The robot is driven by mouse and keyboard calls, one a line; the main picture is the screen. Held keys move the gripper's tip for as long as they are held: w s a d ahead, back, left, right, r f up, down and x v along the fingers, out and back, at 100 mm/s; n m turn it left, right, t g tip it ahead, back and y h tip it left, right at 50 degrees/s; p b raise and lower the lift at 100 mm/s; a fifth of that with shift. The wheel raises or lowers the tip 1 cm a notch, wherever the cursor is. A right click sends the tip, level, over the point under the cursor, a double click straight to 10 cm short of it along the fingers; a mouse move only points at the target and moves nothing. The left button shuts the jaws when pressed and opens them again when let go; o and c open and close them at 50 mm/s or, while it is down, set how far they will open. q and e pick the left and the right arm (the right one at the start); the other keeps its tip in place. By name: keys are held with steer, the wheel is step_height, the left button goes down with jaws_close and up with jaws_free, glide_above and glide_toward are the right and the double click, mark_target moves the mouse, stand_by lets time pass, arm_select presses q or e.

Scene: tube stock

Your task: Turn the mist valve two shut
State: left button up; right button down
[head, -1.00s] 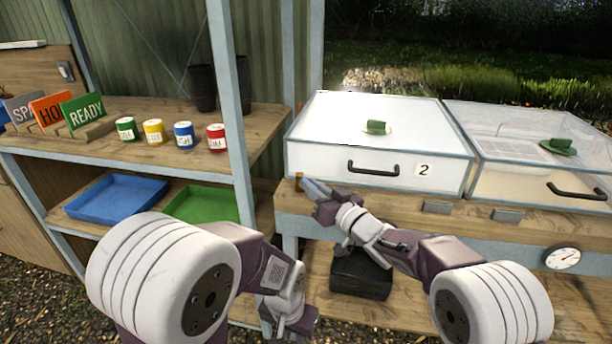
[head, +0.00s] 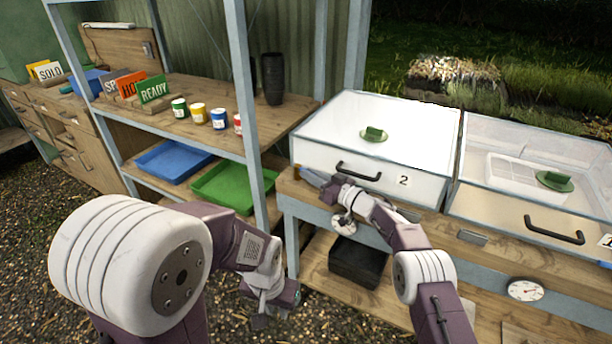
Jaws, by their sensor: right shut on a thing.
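Box 2 (head: 345,165), a propagator with a white misted lid and a "2" label, stands on the wooden bench. A small orange-brown piece (head: 297,172), likely mist valve two, is at the bench's left end by the box's front corner. My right gripper (head: 311,178) reaches this piece and is shut on it; the fingers hide part of it, and its turn angle cannot be read. My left gripper (head: 268,312) hangs low in front of the shelf, away from the valve; its fingers are too unclear to tell open from shut.
Box 1 (head: 531,232), with a clear lid, stands right of box 2. A round dial (head: 528,290) is on the bench front. A black box (head: 358,262) sits below. Left shelves hold paint pots, a blue tray (head: 172,160) and a green tray (head: 222,186).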

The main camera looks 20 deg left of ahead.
steer(key=shift+r, duration=0.15)
steer(key=c, duration=1.5)
jaws_free()
steer(key=shift+a, duration=0.1)
steer(key=shift+o, duration=0.2)
steer(key=shift+s+d+f+b, duration=0.2)
steer(key=shift+d+f+b, duration=0.05)
steer(key=shift+d+b, duration=0.4)
steer(key=b+v, duration=0.7)
steer(key=b, duration=1)
steer(key=shift+s+d+f, duration=0.1)
steer(key=shift+s+d+r+b, duration=0.15)
steer(key=shift+r+b, duration=0.05)
steer(key=shift+b, duration=0.3)
steer(key=shift+r, duration=0.1)
